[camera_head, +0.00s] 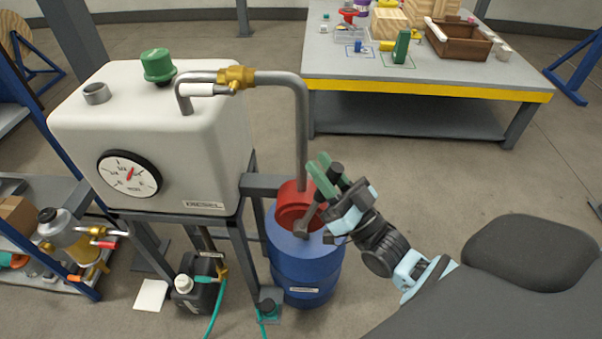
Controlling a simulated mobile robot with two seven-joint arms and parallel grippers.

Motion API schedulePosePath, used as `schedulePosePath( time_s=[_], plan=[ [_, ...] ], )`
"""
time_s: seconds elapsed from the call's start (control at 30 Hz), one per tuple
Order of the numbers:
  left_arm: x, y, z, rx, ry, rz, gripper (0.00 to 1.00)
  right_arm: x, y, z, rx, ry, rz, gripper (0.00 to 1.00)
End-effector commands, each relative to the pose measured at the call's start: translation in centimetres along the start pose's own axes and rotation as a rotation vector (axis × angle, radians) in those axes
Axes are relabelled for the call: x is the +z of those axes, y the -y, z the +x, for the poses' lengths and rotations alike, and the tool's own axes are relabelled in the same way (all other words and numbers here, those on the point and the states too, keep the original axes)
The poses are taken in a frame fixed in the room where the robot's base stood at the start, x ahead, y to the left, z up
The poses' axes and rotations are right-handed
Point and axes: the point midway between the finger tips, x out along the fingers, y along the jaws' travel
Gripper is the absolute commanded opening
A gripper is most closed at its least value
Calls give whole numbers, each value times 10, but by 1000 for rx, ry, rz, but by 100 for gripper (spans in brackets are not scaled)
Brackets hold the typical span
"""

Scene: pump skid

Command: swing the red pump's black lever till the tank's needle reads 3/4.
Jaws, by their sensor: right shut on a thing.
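The red pump (293,205) sits on top of the blue drum (306,265), below a grey pipe. Its lever (311,214) slants up and to the right from the pump's front, ending in a black grip (335,171). My right gripper (323,177), with green fingers, is shut on the lever at its black grip; the fingers and hand partly hide it. The white tank (190,135) carries a round dial gauge (130,175). Its red needle (131,172) points up and slightly right; the exact reading is too small to tell. My left gripper is out of view.
A grey pipe (301,130) rises from the pump and bends left to a brass fitting over the tank. A workbench (420,91) with loose items stands behind. A black canister (198,297) and green hose are below the tank. Floor right of the drum is clear.

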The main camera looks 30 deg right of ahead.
Motion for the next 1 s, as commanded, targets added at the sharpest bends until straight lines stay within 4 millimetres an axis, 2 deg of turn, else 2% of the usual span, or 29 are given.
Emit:
schedulePosePath(
  time_s=[0.03,0.23,0.77,0.8,0.93,1.0],
  plan=[
    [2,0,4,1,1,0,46,2,-3,-6,7,-14,12,0],
    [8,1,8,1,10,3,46,-3,-9,-14,18,-68,46,0],
    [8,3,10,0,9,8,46,-5,-12,-17,23,-89,59,0],
    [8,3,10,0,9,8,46,-5,-12,-17,23,-89,59,27],
    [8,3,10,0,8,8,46,-5,-12,-17,23,-89,59,44],
    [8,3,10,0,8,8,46,-6,-12,-17,23,-90,59,46]
  ],
)
